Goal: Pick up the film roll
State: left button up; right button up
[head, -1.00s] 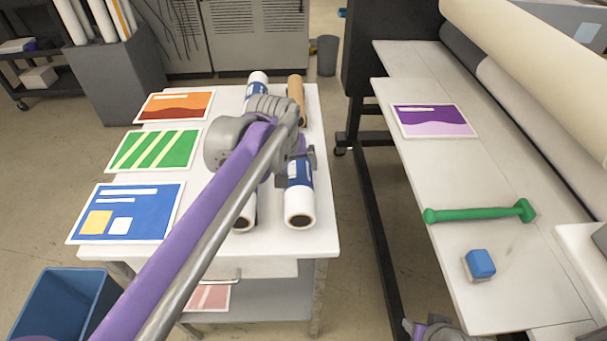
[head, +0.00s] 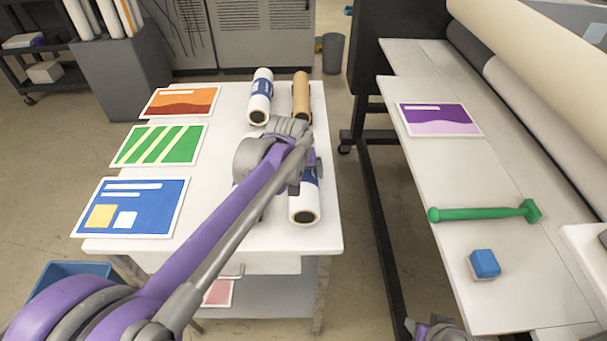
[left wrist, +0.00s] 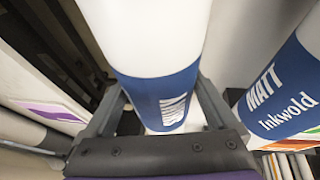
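A white film roll with a blue label (head: 304,203) lies at the table's right front, its open end facing me. My left gripper (head: 308,168) is down over this roll, partly hidden by its wrist. In the left wrist view the roll (left wrist: 165,85) runs between the two fingers (left wrist: 162,100), one on each side; whether they press on it is unclear. A roll marked "MATT Inkwold" (left wrist: 283,95) lies beside it there. Another blue-labelled roll (head: 260,97) and a brown roll (head: 301,97) lie at the back. Part of my right gripper (head: 437,327) shows at the bottom edge.
The white table (head: 300,236) also holds orange (head: 180,102), green (head: 160,146) and blue (head: 130,206) prints. On the machine bed at right are a purple print (head: 438,119), a green-handled tool (head: 484,212) and a blue block (head: 484,263). A blue bin (head: 75,268) stands at lower left.

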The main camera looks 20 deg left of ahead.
pick_arm(q)
grip_shut()
jog(key=shift+r, duration=0.15)
